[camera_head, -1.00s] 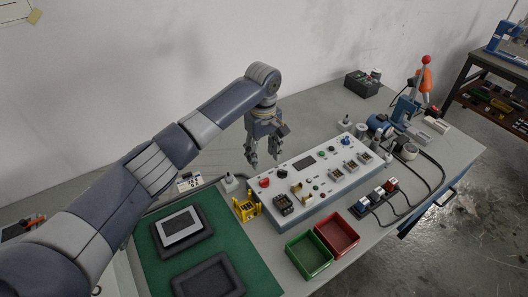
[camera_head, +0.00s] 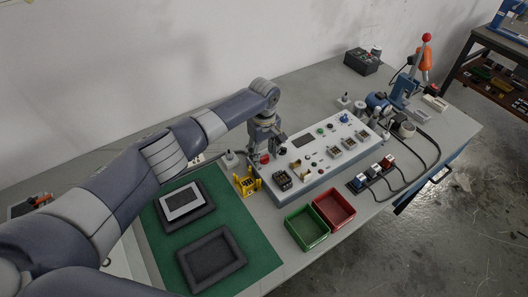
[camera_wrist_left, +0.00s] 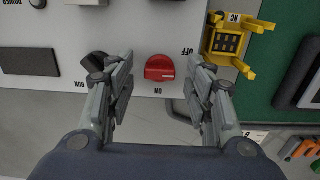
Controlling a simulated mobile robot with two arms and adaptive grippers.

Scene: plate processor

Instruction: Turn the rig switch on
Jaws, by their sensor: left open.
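The rig switch is a red rotary knob (camera_wrist_left: 159,68) on the light control panel (camera_head: 318,150), with OFF and ON printed beside it. In the left wrist view OFF is at its upper right and ON below it, both upside down. The bar of the knob looks roughly level there. My left gripper (camera_wrist_left: 160,72) is open, with one finger on each side of the knob; I cannot tell whether either touches it. In the head view my left gripper (camera_head: 271,151) is over the panel's near left corner and partly hides the knob. My right gripper is not in view.
A yellow holder (camera_head: 247,182) stands close beside the panel's left end. A black knob marked RUN (camera_wrist_left: 96,60) is near the left finger. Green (camera_head: 307,228) and red (camera_head: 335,208) bins lie in front. A green mat (camera_head: 160,232) holds dark frames.

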